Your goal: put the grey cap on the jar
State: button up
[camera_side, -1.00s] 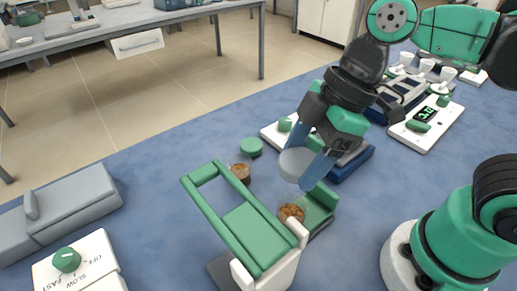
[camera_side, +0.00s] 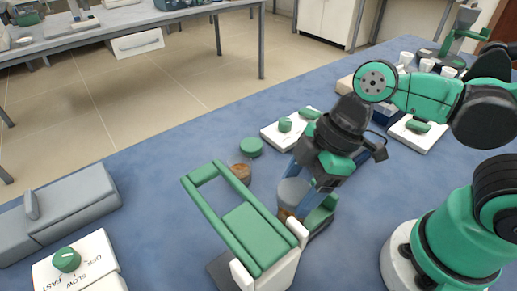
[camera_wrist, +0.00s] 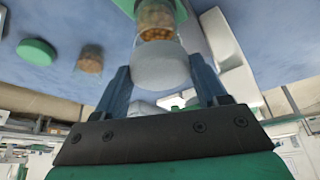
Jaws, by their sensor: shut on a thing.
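The grey cap (camera_side: 293,191) is between my gripper's (camera_side: 302,190) two blue fingers, which are shut on it. The wrist view shows the cap (camera_wrist: 160,68) close, with a finger on each side. The jar (camera_side: 287,214) with brown contents stands at the green-and-white clamp-like device, directly below the cap. In the side view the cap hides the jar's mouth. In the wrist view the jar (camera_wrist: 156,22) shows just beyond the cap's edge. I cannot tell whether cap and jar touch.
A second jar with brown contents (camera_side: 241,173) and a green cap (camera_side: 251,147) sit to the left of my gripper. The green-and-white device (camera_side: 258,238) is close below. A white panel with a green knob (camera_side: 285,125) lies behind.

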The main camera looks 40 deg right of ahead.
aim_at(299, 189)
jog(key=shift+f, duration=0.2)
jog(key=shift+f, duration=0.75)
jog(key=o, duration=1.3)
jog(key=shift+c, duration=0.2)
jog(key=shift+r, duration=0.1)
jog(key=shift+r, duration=3.95)
